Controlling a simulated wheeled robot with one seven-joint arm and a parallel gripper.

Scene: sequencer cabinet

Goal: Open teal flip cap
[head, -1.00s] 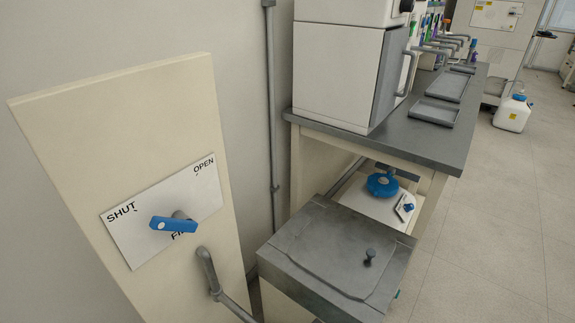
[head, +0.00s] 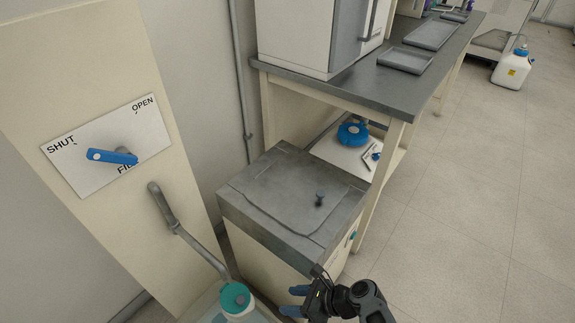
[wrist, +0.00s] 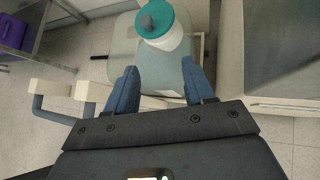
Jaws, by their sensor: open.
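The teal flip cap (head: 235,297) sits on top of a white bottle (head: 240,316) at the bottom of the head view. In the wrist view the teal cap (wrist: 153,22) is near the top centre, with a grey raised piece on it, above the white bottle neck (wrist: 168,46). The cap looks closed, though I cannot tell for certain. My gripper (head: 292,301) is to the right of the bottle in the head view. In the wrist view its two blue fingers (wrist: 160,88) are apart with nothing between them. The cap lies beyond the fingertips, not touching them.
A grey-topped cabinet (head: 270,205) with a small knob stands behind my gripper. A panel with a blue lever (head: 112,156) and a grey pipe spout (head: 170,215) is at left. A bench (head: 350,92) stands at the back.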

